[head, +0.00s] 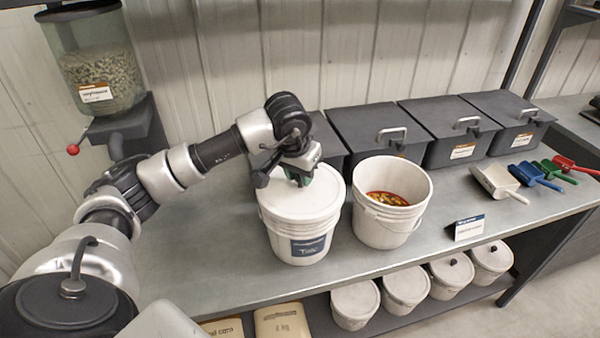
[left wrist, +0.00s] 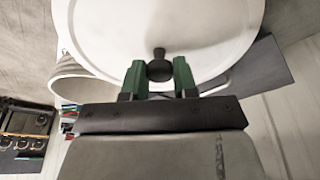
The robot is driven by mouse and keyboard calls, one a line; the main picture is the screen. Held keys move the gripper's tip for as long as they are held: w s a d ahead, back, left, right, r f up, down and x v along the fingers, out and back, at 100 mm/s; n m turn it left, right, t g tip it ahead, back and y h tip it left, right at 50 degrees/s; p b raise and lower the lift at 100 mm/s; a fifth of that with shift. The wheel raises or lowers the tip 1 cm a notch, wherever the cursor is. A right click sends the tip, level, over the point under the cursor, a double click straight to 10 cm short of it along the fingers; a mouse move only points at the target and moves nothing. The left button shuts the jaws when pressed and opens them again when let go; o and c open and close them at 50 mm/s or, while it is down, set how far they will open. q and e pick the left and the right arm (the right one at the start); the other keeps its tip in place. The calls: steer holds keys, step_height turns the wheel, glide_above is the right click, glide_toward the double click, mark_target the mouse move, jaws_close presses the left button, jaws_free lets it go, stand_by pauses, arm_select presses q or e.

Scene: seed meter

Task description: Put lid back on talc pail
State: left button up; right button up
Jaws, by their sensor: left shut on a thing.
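The talc pail (head: 299,246) is a white bucket with a dark label reading "Talc", upright on the grey bench. Its white round lid (head: 285,206) lies over the pail's mouth; from this angle I cannot tell whether it is fully seated. My left gripper (head: 299,181) is above the lid, pointing down. In the left wrist view its green fingers (left wrist: 159,75) are shut on the lid's dark knob (left wrist: 159,53), and the white lid (left wrist: 205,30) fills the top of that view. The gripper hides part of the lid in the head view. My right gripper is not in view.
An open white pail (head: 392,226) with colourful contents stands just right. Dark bins (head: 378,136) line the back. Scoops (head: 497,182) and a small sign (head: 469,228) lie right. A hopper (head: 98,75) hangs left. Lidded pails (head: 355,302) sit below. The bench front-left is clear.

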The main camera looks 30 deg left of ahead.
arm_select(q)
steer(key=shift+f+b, duration=0.2)
steer(key=shift+b, duration=0.35)
stand_by(0.9)
steer(key=o, duration=1.5)
steer(key=shift+c, duration=0.2)
steer(key=shift+r, duration=0.1)
steer(key=shift+r+p, duration=2.1)
steer(key=shift+r, duration=1.35)
steer(key=shift+c, duration=0.4)
jaws_close()
